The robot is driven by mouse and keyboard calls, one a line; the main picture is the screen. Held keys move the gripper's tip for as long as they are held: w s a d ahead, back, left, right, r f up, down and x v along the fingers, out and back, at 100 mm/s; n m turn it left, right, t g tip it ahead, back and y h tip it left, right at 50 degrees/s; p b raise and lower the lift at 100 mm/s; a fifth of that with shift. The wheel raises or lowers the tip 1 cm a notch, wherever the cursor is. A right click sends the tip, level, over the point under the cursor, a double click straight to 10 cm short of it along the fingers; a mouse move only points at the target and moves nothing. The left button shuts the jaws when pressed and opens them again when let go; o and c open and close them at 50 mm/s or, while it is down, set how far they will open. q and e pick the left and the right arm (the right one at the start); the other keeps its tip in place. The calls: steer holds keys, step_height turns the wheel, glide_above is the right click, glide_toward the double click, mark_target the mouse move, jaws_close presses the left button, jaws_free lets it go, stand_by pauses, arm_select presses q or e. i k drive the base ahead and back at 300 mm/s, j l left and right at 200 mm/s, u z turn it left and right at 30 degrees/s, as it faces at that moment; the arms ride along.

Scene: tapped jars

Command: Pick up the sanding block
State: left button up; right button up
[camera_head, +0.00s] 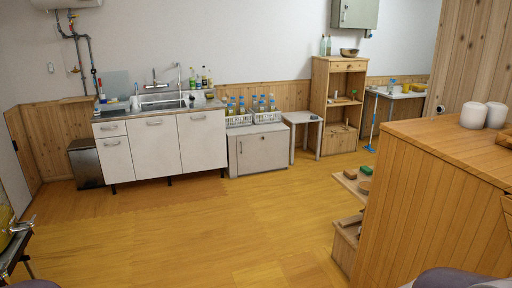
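I cannot say for sure which thing is the sanding block. A small green block (366,170) lies on the low wooden shelf (343,181) left of the large wooden counter. A brown block (350,174) lies just left of it. Both are small and far off, so their details are unclear. A rounded brown piece lies in front of them, partly hidden by the counter. Neither of my grippers shows; only rounded grey parts of mine appear at the bottom edge.
A wooden counter (440,190) with two white rolls (484,115) fills the right. A sink cabinet (155,148), a low grey cabinet (257,152), a small table (303,118) and a wooden shelf unit (336,105) line the back wall. The middle floor is clear.

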mark_target(349, 174)
steer(key=i+j+u, duration=0.1)
steer(key=i, duration=1)
steer(key=i+j+u, duration=0.1)
steer(key=i, duration=1)
steer(key=i+l+z, duration=0.1)
steer(key=i+z, duration=0.6)
steer(key=z, duration=0.2)
steer(key=i+j+z, duration=0.15)
steer(key=i+z, duration=0.15)
steer(key=z, duration=0.15)
steer(key=i+j+z, duration=0.25)
steer(key=z, duration=0.25)
steer(key=i+j+z, duration=0.3)
steer(key=z, duration=0.15)
steer(key=i+j+z, duration=0.45)
steer(key=z, duration=0.2)
steer(key=i+j+z, duration=0.15)
steer(key=j+z, duration=0.2)
steer(key=i+j+z, duration=0.1)
steer(key=j+z, duration=0.25)
steer(key=i+j+z, duration=0.1)
steer(key=j+z, duration=0.55)
steer(key=j, duration=0.2)
